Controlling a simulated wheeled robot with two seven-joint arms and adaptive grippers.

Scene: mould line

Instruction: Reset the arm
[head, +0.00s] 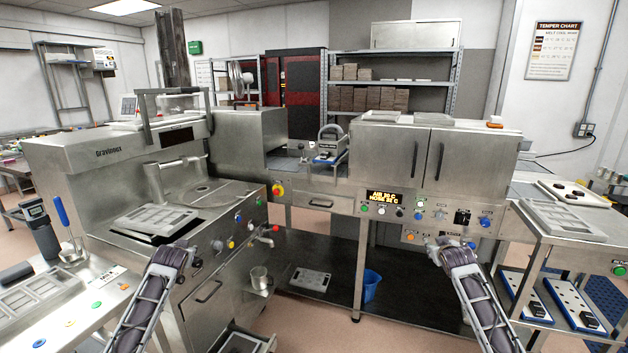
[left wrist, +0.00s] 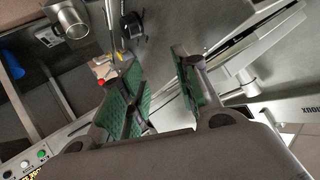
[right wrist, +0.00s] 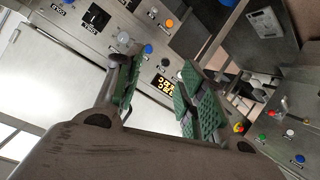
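My right gripper (head: 441,246) is in front of the steel cabinet's control panel in the head view. In the right wrist view its green-padded fingers (right wrist: 160,88) stand apart with nothing between them. The fingertips are small in the head view.
The control panel (head: 420,212) and its cabinet (head: 392,160) stand ahead. A side table with moulds (head: 40,300) is at the lower left. A trolley (head: 575,255) with trays is at the right. A blue bucket (head: 371,285) sits on the low dark shelf.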

